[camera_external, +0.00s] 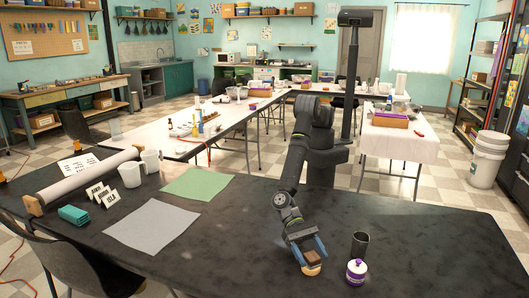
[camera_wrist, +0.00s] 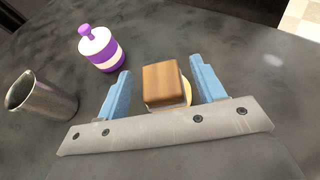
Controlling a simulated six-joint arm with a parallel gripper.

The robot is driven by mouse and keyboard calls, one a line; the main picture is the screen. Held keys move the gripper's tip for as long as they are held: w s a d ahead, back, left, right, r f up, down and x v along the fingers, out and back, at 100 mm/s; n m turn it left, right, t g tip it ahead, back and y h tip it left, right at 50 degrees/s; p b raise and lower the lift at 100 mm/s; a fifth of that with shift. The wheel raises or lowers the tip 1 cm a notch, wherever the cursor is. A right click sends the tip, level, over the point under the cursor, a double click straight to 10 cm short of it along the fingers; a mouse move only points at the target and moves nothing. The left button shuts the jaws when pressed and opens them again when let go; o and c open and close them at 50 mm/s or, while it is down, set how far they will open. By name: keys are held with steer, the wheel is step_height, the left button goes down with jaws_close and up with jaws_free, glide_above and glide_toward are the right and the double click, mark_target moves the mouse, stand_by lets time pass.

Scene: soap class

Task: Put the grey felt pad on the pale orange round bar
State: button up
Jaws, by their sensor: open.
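A brown wood-topped block (camera_wrist: 164,82) with a thin pale grey layer at its lower edge sits between my fingers. The grey layer may be the felt pad; I cannot tell for sure. The pale orange round bar (camera_wrist: 187,93) shows as a curved edge under and beside the block, and in the external view (camera_external: 313,271) below it. The block seems to rest on the bar. My gripper (camera_external: 312,258) is low over the table, its blue fingers apart on either side of the block. In the wrist view gaps show between the fingers (camera_wrist: 160,70) and the block.
A dark metal cup (camera_external: 360,245) and a white and purple lidded jar (camera_external: 356,272) stand just right of my gripper. A grey sheet (camera_external: 150,227) and a green sheet (camera_external: 198,184) lie flat to the left. The dark table (camera_external: 440,230) is clear at right.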

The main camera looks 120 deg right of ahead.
steer(key=v, duration=1.1)
steer(key=shift+d, duration=0.1)
steer(key=x, duration=1.2)
steer(key=shift+r, duration=1.45)
steer(key=shift+f, duration=0.15)
